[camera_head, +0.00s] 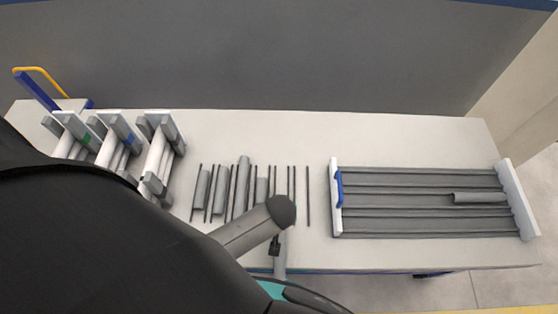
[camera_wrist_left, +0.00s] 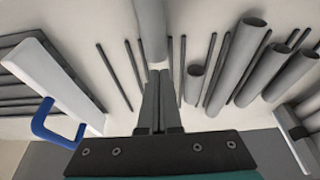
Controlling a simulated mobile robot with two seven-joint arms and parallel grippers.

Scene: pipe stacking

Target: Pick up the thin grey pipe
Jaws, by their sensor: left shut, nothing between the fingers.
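Several grey pipes of differing width lie in a row on the table, among them a wide one (camera_head: 241,187) and a narrower one (camera_head: 262,190). I cannot tell for sure which is the thin grey pipe. In the left wrist view a grey pipe (camera_wrist_left: 150,28) lies just beyond the fingertips, with its near end close to them; contact is unclear. A short pipe (camera_wrist_left: 194,84) lies to its right. My left gripper (camera_wrist_left: 161,75) is shut and empty. In the head view my arm covers part of the row. My right gripper is not in view.
Thin dark rods (camera_head: 308,195) lie between and beside the pipes. A rack (camera_head: 337,225) with a blue handle stands right, with a grey pipe (camera_head: 480,197) in it. White holders with grey pieces (camera_head: 160,150) stand left. The table (camera_head: 270,132) is clear behind the row.

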